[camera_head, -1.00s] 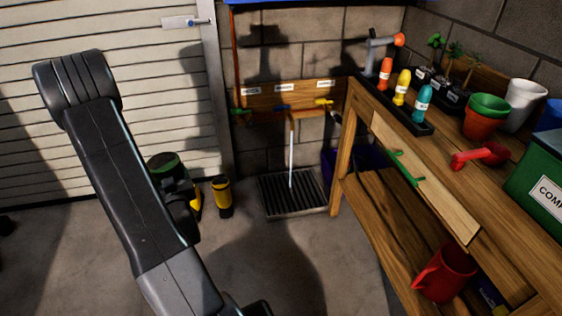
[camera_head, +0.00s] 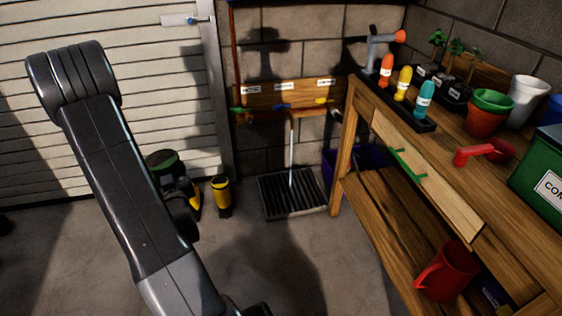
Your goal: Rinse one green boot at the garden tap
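No green boot can be made out for certain. A dark, green-topped shape (camera_head: 163,160) stands on the floor by the shutter door, partly hidden behind my arm; I cannot tell what it is. The tap's copper pipe (camera_head: 300,109) runs along the wall below a wooden board with labels and green, blue (camera_head: 281,106) and yellow (camera_head: 320,100) handles. A thin white vertical line (camera_head: 291,150), which looks like running water, drops from the pipe to a dark floor grate (camera_head: 272,199). My arm fills the left side. My gripper does not show clearly.
A black and yellow item (camera_head: 221,195) stands left of the grate. A wooden workbench (camera_head: 400,235) fills the right, with bottles, pots and a green box (camera_head: 540,175) on top and a red jug (camera_head: 447,270) on its lower shelf. The floor before the grate is clear.

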